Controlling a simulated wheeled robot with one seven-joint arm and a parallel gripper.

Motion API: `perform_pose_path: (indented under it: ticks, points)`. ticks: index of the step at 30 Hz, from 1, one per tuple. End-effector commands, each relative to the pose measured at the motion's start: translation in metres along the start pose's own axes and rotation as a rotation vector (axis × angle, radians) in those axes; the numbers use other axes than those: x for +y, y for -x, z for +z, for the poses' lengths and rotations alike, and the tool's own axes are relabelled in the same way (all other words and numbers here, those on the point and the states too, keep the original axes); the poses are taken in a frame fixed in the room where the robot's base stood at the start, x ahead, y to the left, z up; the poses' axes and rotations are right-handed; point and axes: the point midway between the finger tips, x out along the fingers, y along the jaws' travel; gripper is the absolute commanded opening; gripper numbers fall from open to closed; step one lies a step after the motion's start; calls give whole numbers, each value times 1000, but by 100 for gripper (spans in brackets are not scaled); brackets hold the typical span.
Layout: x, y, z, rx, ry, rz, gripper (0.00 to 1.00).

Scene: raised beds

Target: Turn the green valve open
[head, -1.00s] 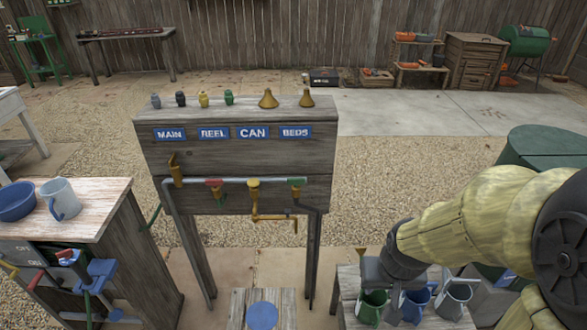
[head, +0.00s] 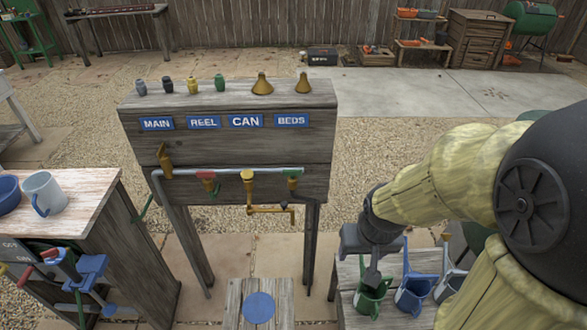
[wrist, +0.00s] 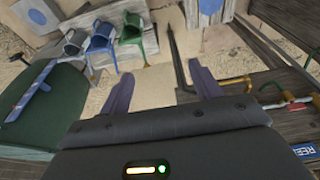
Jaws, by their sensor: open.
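A red valve (head: 206,177) and a yellow tap (head: 248,180) with a brass crank share the pipe. A green can (head: 372,303) and a blue can (head: 410,302) stand below my gripper. A wooden bench (head: 75,195) stands left. Gravel lies between board and arm.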

Motion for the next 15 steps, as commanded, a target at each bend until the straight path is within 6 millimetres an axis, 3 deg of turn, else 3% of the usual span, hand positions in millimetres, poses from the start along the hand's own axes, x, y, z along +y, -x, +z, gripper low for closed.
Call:
perform_pose_path:
  ticks: [5,11,15]
  points:
    - [-15,11,-49,20,4,-6,76]
    - [-48,27,-144,64,-2,-9,76]
    - [-82,35,-208,101,-1,-6,76]
